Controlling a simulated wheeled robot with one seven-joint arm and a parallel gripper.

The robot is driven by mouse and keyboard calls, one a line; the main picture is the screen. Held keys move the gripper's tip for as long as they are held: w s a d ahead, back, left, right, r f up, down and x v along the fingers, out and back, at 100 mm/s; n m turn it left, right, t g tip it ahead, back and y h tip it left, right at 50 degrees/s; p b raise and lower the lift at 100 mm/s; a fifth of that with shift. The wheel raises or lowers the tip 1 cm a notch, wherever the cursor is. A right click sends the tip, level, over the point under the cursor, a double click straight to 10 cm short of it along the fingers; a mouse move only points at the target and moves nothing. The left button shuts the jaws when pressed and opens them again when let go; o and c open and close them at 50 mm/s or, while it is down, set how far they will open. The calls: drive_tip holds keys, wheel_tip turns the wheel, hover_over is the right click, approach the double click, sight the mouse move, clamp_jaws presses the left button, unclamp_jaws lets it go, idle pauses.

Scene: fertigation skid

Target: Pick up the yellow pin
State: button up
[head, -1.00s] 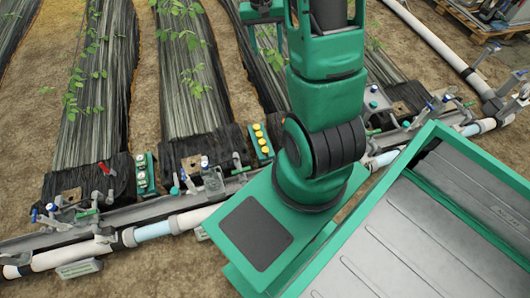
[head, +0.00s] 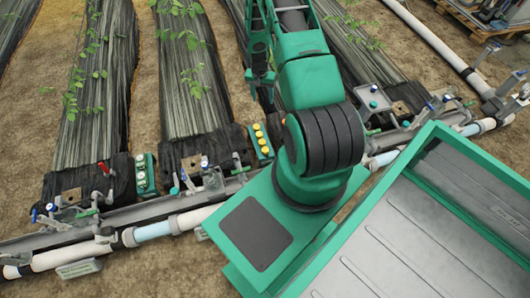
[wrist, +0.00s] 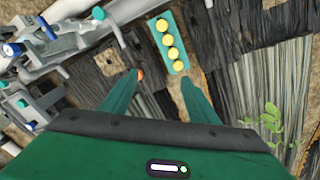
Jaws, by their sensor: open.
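Several yellow pins stand in a row in a green holder (head: 261,143) on the ground between two crop rows. In the head view I point at one yellow pin (head: 259,134). In the wrist view the green holder (wrist: 159,42) with its round yellow pin tops (wrist: 172,53) lies ahead of the fingers, nearly upright in the picture. My gripper (wrist: 161,78) is open and empty, its two green fingers spread on either side of the holder's near end. In the head view my gripper (head: 260,88) hangs behind the holder, apart from it.
A grey rail with pipes (head: 175,224) and valves runs in front of the black-covered rows. Another green holder (head: 144,174) with pale tops stands to the left. A small orange spot (wrist: 140,74) shows by the left fingertip. Bare soil lies between the rows.

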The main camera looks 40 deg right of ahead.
wheel_tip(320, 180, down, 11)
drive_tip(key=s+a+m, duration=0.1)
drive_tip(key=s, duration=0.1)
drive_tip(key=m, duration=0.2)
hover_over(265, 149)
drive_tip(key=shift+y, duration=0.4)
drive_tip(key=f, duration=1.8)
drive_tip(key=shift+a+f, duration=0.2)
drive_tip(key=shift+s+d+f, duration=0.1)
drive_tip(key=shift+d+f, duration=0.05)
drive_tip(key=shift+f, duration=1.15)
drive_tip(key=shift+d+f, duration=0.1)
drive_tip(key=shift+f, duration=1.15)
drive_tip(key=c, duration=1.1)
